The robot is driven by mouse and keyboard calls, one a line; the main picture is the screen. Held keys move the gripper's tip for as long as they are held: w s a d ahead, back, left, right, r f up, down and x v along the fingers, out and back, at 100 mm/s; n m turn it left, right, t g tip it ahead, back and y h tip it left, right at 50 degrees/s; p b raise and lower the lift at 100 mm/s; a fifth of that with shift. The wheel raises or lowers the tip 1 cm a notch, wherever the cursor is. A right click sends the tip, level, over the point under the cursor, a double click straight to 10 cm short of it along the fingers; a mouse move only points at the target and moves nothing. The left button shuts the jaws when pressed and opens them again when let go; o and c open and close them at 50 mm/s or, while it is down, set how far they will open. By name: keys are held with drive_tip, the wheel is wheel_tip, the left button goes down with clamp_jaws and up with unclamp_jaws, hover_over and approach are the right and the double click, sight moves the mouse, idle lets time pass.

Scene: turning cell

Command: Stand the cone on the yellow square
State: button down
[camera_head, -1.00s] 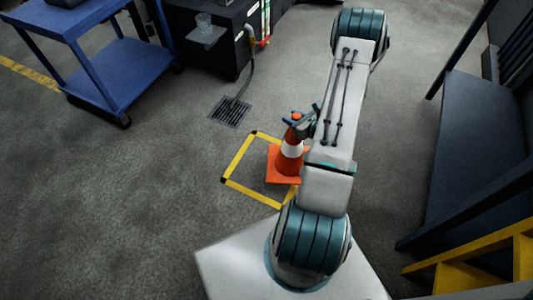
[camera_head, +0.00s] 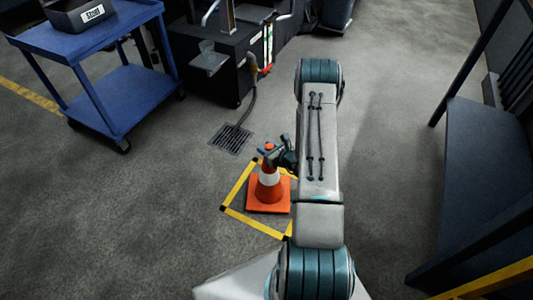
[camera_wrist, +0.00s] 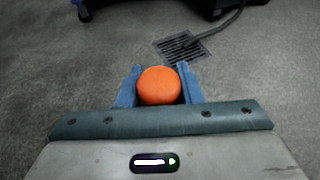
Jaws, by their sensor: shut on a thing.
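The orange cone (camera_head: 267,196) with a white band is upright, its square base over the area of the yellow square (camera_head: 238,183). The yellow square is an outline on the floor with dark corners; my arm hides its right part. My gripper (camera_head: 270,150) is shut on the cone's top. In the wrist view the cone's round orange tip (camera_wrist: 159,86) sits between the two blue fingers of my gripper (camera_wrist: 160,84). I cannot tell whether the cone's base touches the floor.
A floor drain (camera_head: 230,138) with a hose lies behind the square. A blue cart (camera_head: 100,95) stands at the upper left, a dark machine (camera_head: 228,75) at the back. A dark bench (camera_head: 485,170) is at the right. The floor to the left is clear.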

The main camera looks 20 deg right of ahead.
drive_tip(key=shift+f, duration=0.85)
drive_tip(key=shift+r, duration=0.1)
drive_tip(key=c, duration=1.4)
unclamp_jaws()
drive_tip(key=shift+f+b, duration=0.3)
drive_tip(key=shift+c, duration=0.2)
drive_tip(key=o, duration=0.4)
drive_tip(key=shift+r, duration=0.1)
drive_tip(key=shift+r, duration=0.1)
